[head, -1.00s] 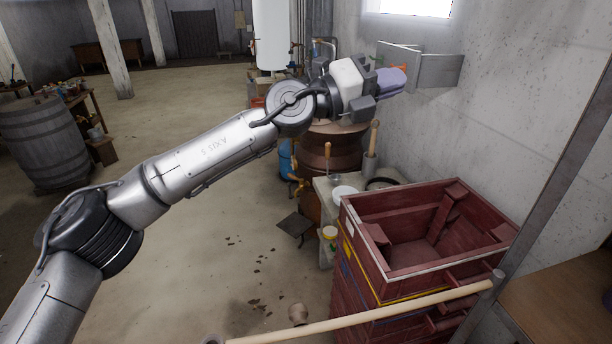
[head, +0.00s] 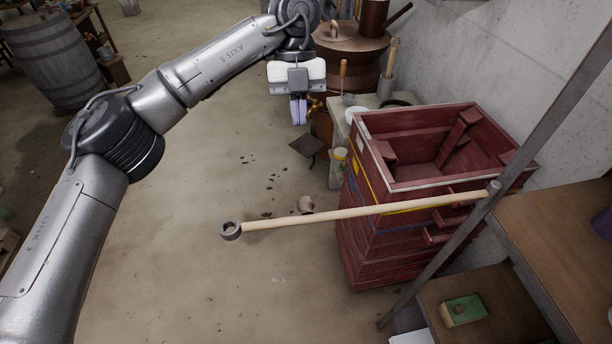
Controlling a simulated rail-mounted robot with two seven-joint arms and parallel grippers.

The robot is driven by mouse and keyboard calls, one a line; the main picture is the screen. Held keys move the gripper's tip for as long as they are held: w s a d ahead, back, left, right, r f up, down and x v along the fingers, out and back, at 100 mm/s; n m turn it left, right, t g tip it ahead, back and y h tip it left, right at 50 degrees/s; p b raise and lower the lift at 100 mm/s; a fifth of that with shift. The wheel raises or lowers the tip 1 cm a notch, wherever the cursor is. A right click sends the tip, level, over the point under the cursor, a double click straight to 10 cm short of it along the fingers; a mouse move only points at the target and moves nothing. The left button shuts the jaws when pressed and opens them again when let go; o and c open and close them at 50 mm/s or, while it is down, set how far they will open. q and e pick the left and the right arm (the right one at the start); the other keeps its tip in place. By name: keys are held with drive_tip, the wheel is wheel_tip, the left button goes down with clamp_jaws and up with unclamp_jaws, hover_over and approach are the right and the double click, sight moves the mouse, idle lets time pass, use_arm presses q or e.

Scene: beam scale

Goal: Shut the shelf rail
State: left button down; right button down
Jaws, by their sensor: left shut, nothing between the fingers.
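The shelf rail (head: 350,213) is a pale wooden bar. Its right end is joined to a grey metal post (head: 440,262) at the shelf's edge. My right gripper is not in view.
A stack of dark red wooden crates (head: 398,187) stands behind the rail. Wooden shelves (head: 560,235) lie right of the post, with a green block (head: 463,310) on the lower one. A copper vessel (head: 350,50) stands at the back. The floor at left is clear.

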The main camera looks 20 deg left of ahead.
use_arm(q)
drive_tip(key=s+d+f+p, duration=0.3)
drive_tip(key=s+f, duration=0.3)
drive_tip(key=f, duration=0.3)
drive_tip(key=shift+s+d+f+n+p, duration=0.15)
drive_tip(key=shift+s+d+n+p, duration=0.2)
drive_tip(key=shift+d, duration=0.3)
drive_tip(key=shift+w, duration=0.1)
